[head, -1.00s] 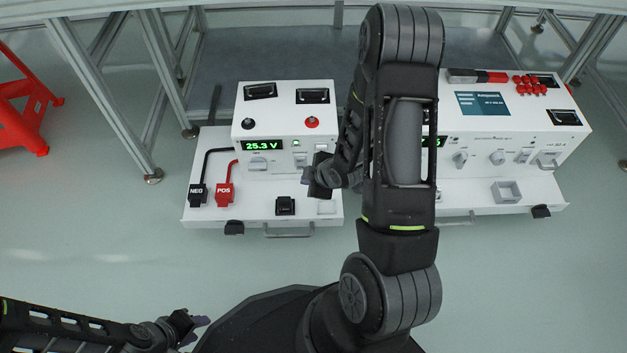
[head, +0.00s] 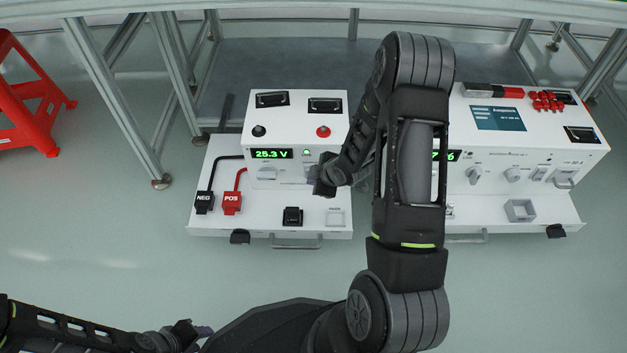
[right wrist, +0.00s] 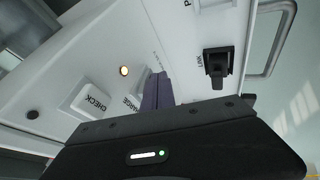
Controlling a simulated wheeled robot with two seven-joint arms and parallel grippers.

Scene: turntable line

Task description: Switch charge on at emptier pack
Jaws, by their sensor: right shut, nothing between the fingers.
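The left pack (head: 298,110) is a white unit whose green display (head: 272,154) reads 25.3 V. The right pack (head: 560,140) is a similar unit; my right arm hides most of its display (head: 446,156), with only the last digits showing. My right gripper (head: 318,181) is shut and empty at the left pack's front panel. In the right wrist view its purple fingers (right wrist: 156,92) are at the partly hidden CHARGE switch (right wrist: 124,100); contact cannot be told. A CHECK switch (right wrist: 91,100) and a lit amber lamp (right wrist: 124,71) are beside it. My left gripper (head: 203,331) is low at left, away from the packs.
Black NEG (head: 204,203) and red POS (head: 231,204) connectors sit on the left pack's tray (head: 262,222). A black LINK plug (right wrist: 217,64) shows in the right wrist view. A red stool (head: 32,100) stands far left. Floor in front is clear.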

